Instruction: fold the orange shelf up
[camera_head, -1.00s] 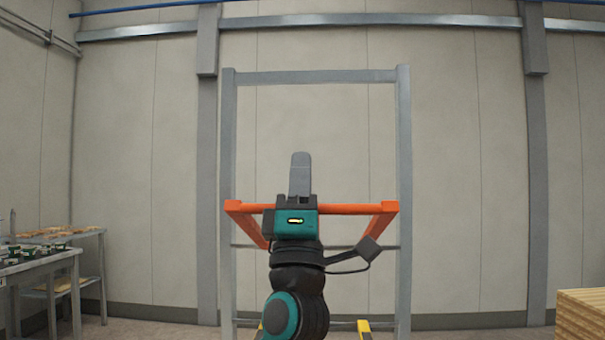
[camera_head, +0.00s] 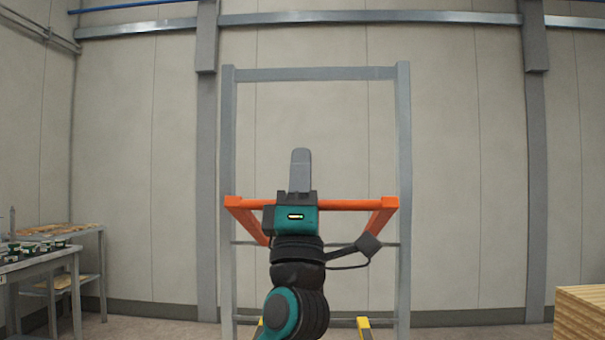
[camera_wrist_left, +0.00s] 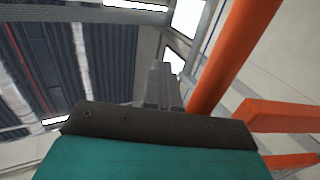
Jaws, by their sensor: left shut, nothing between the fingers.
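The orange shelf (camera_head: 345,204) is a bar frame on a tall grey metal rack (camera_head: 404,150). Its long bar runs level across the rack, and two side arms slope down and inward from its ends. My left gripper (camera_head: 300,170) points straight up in front of the bar, its shut grey fingers rising above bar height. In the left wrist view the fingers (camera_wrist_left: 160,85) are together and empty, and the orange bar (camera_wrist_left: 235,50) passes close to their right. I cannot tell whether they touch it. My right gripper is not in view.
A metal table (camera_head: 45,262) with small dark items stands at the left, with a shelf unit behind it. A stack of yellowish boards (camera_head: 581,312) is at the lower right. Yellow-tipped parts (camera_head: 363,325) show low inside the rack. Bare wall lies behind.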

